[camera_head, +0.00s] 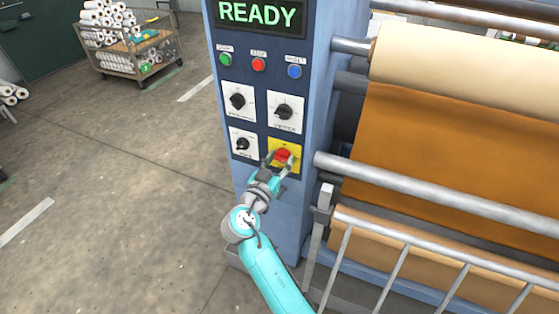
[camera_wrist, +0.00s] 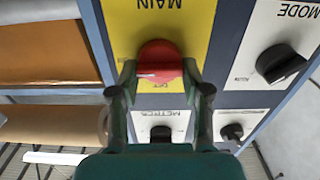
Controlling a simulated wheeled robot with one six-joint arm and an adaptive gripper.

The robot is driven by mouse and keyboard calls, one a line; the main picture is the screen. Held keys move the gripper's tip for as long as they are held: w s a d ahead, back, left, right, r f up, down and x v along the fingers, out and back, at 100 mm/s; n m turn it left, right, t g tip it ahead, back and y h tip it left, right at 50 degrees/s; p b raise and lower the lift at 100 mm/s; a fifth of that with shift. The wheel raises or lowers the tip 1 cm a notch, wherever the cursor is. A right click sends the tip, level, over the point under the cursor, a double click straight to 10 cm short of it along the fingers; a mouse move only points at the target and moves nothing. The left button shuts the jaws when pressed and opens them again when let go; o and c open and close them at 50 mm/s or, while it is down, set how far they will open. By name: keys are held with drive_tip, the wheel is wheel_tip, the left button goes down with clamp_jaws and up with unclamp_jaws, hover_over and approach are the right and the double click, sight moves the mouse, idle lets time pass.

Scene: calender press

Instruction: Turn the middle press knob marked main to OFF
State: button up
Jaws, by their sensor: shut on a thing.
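The red main knob (camera_wrist: 160,62) sits on a yellow plate (camera_wrist: 192,30) lettered MAIN, which appears upside down in the wrist view. In the head view the knob (camera_head: 283,155) is on the lower right of the press panel. A pale pointer line on the knob lies roughly sideways, toward the left in the wrist view. The OFF lettering shows just below the knob there, partly hidden. My gripper (camera_wrist: 161,75) is shut on the knob, with one finger at each side. It also shows in the head view (camera_head: 279,162).
Black knobs (camera_head: 237,101), (camera_head: 284,111) and (camera_head: 243,143) sit on white plates close by. Green, red and blue buttons (camera_head: 258,65) and a READY display (camera_head: 257,13) are above. Rollers and a rail (camera_head: 440,190) stand at the right. The floor at the left is mostly clear.

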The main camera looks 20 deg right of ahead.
drive_tip(key=n, duration=0.8)
drive_tip(key=shift+w+a+f+n, duration=0.1)
drive_tip(key=shift+n, duration=0.2)
drive_tip(key=n, duration=0.4)
drive_tip(key=shift+n, duration=0.3)
drive_tip(key=n, duration=0.4)
drive_tip(key=shift+a+f, duration=0.1)
drive_tip(key=shift+f, duration=0.05)
drive_tip(key=shift+n, duration=0.3)
drive_tip(key=o, duration=1.2)
drive_tip(key=shift+c, duration=0.2)
